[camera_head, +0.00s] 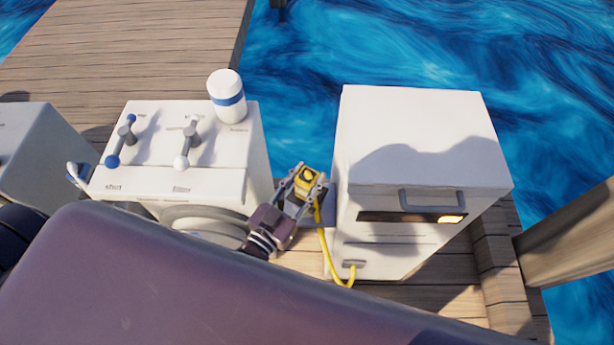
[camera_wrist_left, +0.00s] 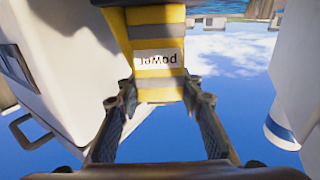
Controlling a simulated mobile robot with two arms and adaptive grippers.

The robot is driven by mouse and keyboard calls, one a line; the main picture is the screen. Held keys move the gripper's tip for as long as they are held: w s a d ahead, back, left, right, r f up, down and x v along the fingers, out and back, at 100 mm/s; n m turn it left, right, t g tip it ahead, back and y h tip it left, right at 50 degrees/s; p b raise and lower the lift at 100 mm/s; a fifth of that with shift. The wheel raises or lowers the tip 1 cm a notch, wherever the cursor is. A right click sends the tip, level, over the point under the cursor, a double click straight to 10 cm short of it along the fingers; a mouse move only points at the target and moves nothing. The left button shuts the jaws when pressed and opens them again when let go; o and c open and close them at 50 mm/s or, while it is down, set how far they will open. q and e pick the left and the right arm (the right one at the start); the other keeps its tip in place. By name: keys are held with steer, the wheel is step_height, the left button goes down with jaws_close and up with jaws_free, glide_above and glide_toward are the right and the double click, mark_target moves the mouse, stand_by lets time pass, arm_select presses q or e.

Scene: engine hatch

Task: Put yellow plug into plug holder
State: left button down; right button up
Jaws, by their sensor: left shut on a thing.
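The yellow plug (camera_head: 307,179) is between the fingers of my left gripper (camera_head: 304,186), which is shut on it in the gap between the two white cabinets. The left wrist view shows the plug (camera_wrist_left: 158,52) with grey bands and an upside-down "power" label, held between the fingertips of the left gripper (camera_wrist_left: 158,92). A yellow cable (camera_head: 325,250) runs from the plug down to a socket low on the right cabinet's front. A grey plate (camera_head: 319,218) sticks out beside that cabinet below the gripper; I cannot tell whether it is the plug holder. My right gripper is not in view.
The right cabinet (camera_head: 415,135) has a handle and a lit panel. The left cabinet (camera_head: 160,150) has two levers, and a white canister with a blue band (camera_head: 227,97) stands on it. My own arm covers the lower foreground. Water lies behind.

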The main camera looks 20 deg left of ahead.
arm_select(q)
steer(key=shift+f, duration=0.1)
steer(key=c, duration=1.3)
jaws_free()
steer(key=shift+o, duration=0.2)
steer(key=shift+s, duration=0.1)
steer(key=v, duration=1.2)
steer(key=shift+f, duration=0.1)
